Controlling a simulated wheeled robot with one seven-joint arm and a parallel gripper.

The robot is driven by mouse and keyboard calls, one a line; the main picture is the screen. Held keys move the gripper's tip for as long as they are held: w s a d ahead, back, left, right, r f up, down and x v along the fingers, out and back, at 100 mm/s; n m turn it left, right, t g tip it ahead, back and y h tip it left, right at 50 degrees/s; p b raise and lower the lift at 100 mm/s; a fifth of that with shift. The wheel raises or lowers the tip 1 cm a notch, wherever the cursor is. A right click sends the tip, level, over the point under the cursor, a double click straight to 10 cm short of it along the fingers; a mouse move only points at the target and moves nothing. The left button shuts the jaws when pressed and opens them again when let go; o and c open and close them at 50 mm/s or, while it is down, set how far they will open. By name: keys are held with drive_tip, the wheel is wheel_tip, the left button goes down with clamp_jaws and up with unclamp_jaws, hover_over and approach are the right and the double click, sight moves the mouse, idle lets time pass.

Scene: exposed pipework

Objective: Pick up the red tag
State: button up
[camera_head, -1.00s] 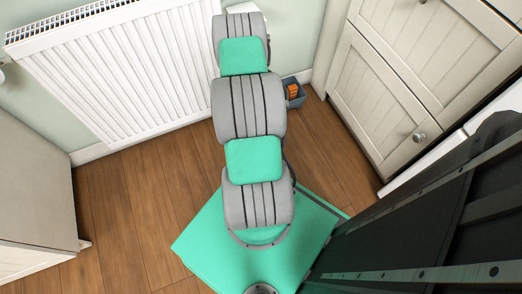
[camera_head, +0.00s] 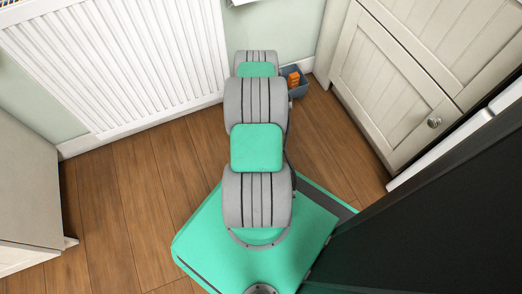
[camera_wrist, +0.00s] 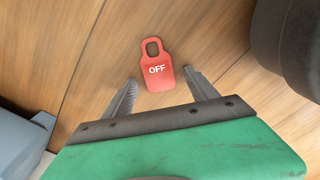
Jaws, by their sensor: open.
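The red tag (camera_wrist: 157,72) shows in the wrist view, with a loop hole at its top and the word OFF in white. It lies on the wooden floor, just beyond my gripper. My gripper (camera_wrist: 162,84) is open, with one finger to the left of the tag's lower end and the other to its right. I cannot tell how far the fingertips are above the floor. In the head view the tag and the gripper are hidden behind my arm.
A white radiator (camera_head: 120,62) hangs on the wall at left. A blue-grey box (camera_head: 298,86) with orange things stands by the wall behind my arm. A cream cabinet (camera_head: 395,80) stands at right and a pale unit (camera_head: 28,170) at left.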

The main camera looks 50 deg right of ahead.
drive_tip(key=shift+f, duration=0.1)
clamp_jaws()
idle(0.7)
wheel_tip(320, 180, up, 10)
drive_tip(key=p, duration=0.5)
